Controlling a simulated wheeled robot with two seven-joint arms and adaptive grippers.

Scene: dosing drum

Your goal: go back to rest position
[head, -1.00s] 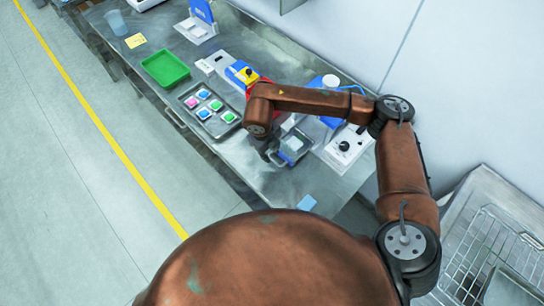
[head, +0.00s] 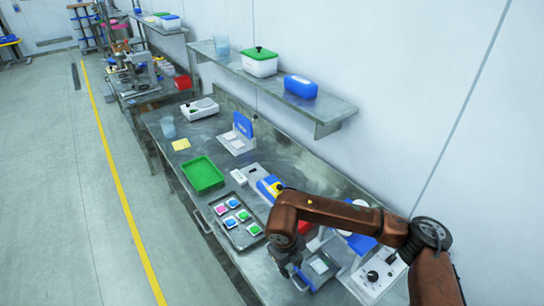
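My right arm reaches in from the right over the steel bench (head: 285,158). My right gripper (head: 297,277) points down at the bench's near end. It is dark and partly hidden by my own wrist, so I cannot see whether its fingers are apart or together. It is beside a small grey and blue tray or device (head: 319,268) with a pale square on it; I cannot tell if they touch. My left gripper is not in view.
A grey tray (head: 247,238) with several coloured square packs and a green tray (head: 203,174) lie left of my arm. A white control box (head: 378,274) with a black knob is under my forearm. The floor at left is clear.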

